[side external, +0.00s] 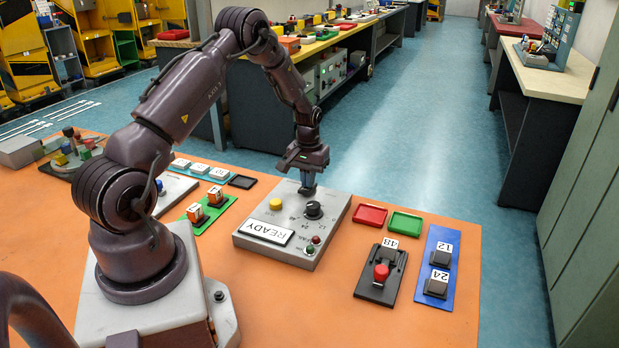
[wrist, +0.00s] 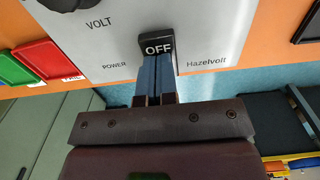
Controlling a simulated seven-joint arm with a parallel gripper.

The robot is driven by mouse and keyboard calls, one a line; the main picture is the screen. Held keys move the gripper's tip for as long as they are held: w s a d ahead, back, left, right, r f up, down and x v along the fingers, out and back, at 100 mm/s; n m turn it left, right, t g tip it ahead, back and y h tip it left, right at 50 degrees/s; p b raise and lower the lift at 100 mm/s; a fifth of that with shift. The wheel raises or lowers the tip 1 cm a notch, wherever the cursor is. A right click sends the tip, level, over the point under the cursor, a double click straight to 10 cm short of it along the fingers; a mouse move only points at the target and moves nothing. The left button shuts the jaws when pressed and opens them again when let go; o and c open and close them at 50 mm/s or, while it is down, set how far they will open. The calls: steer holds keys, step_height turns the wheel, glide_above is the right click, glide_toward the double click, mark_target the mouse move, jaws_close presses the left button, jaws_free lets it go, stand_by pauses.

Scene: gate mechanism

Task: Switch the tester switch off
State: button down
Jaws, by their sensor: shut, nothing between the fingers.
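The tester (side external: 262,220) is a grey box on the orange table, with a yellow button, a black knob and a READY plate on top. In the wrist view its panel (wrist: 120,50) reads VOLT, POWER and Hazelvolt. The tester switch (wrist: 159,46) is a black rocker at the panel's edge, and its visible face reads OFF. My gripper (side external: 308,191) is at the tester's far edge, pointing down. In the wrist view my gripper's blue fingers (wrist: 156,62) are together and empty, right at the switch; whether they touch it is unclear. The side view hides the switch.
Red (side external: 370,215) and green (side external: 405,223) trays lie right of the tester. A red-button box (side external: 381,271) and a blue board (side external: 439,240) with numbered blocks stand further right. Numbered blocks on a green board (side external: 218,213) stand left. Bare table lies in front.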

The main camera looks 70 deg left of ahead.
step_height(320, 180, up, 14)
steer(key=w+a, duration=0.1)
steer(key=shift+w, duration=0.15)
stand_by(0.4)
steer(key=shift+a, duration=0.15)
